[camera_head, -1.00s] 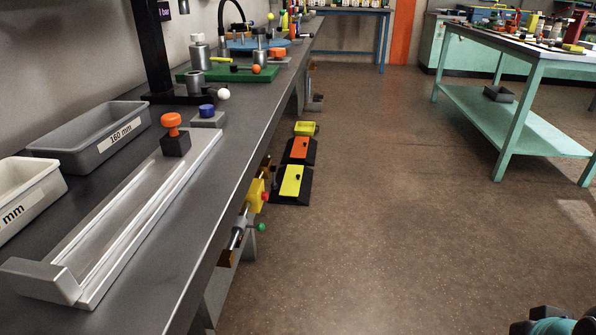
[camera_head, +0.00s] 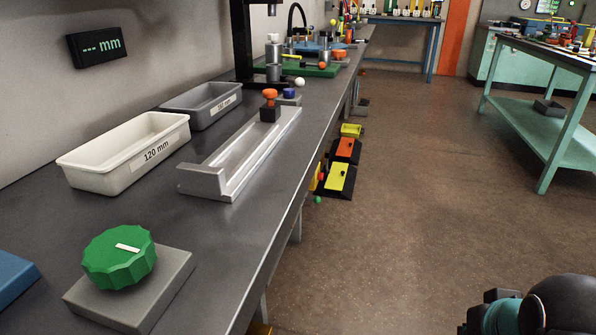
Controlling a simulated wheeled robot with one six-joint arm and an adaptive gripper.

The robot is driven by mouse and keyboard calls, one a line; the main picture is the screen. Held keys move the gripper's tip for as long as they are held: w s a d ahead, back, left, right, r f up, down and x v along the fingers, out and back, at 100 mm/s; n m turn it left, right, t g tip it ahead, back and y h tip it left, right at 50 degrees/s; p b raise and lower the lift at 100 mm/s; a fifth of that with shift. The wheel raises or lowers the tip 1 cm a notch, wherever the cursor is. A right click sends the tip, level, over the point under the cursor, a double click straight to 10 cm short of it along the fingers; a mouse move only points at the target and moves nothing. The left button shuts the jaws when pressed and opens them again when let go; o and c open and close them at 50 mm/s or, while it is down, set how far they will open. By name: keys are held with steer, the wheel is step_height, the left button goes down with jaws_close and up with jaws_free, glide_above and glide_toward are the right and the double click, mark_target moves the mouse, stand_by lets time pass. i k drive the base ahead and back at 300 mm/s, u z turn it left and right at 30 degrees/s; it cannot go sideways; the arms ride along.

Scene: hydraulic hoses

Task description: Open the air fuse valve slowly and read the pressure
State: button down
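I cannot tell for sure which part is the air fuse valve. A yellow fitting (camera_head: 315,180) with a red knob and a green knob (camera_head: 318,200) is partly hidden by the bench's front edge. A large green knob (camera_head: 118,258) with a white mark sits on a grey block at the near left of the bench. A black wall display (camera_head: 97,47) reads "--- mm". No pressure reading is legible. My gripper is not in view; only a dark and teal part of my arm shows at the bottom right.
The grey bench (camera_head: 235,235) runs along the left wall. It carries a white 120 mm bin (camera_head: 125,150), a grey bin (camera_head: 203,104) and a metal slide fixture (camera_head: 240,155). Pedals (camera_head: 340,178) stand on the floor beside it. A green table (camera_head: 565,140) is at right; the floor between is clear.

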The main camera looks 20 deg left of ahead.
mark_target(327, 171)
steer(key=u, duration=1.65)
steer(key=k, duration=0.65)
steer(key=z, duration=0.85)
steer(key=i, duration=1)
steer(key=u, duration=0.05)
steer(key=k, duration=0.45)
steer(key=z, duration=0.8)
steer(key=i, duration=1.3)
steer(key=u, duration=0.1)
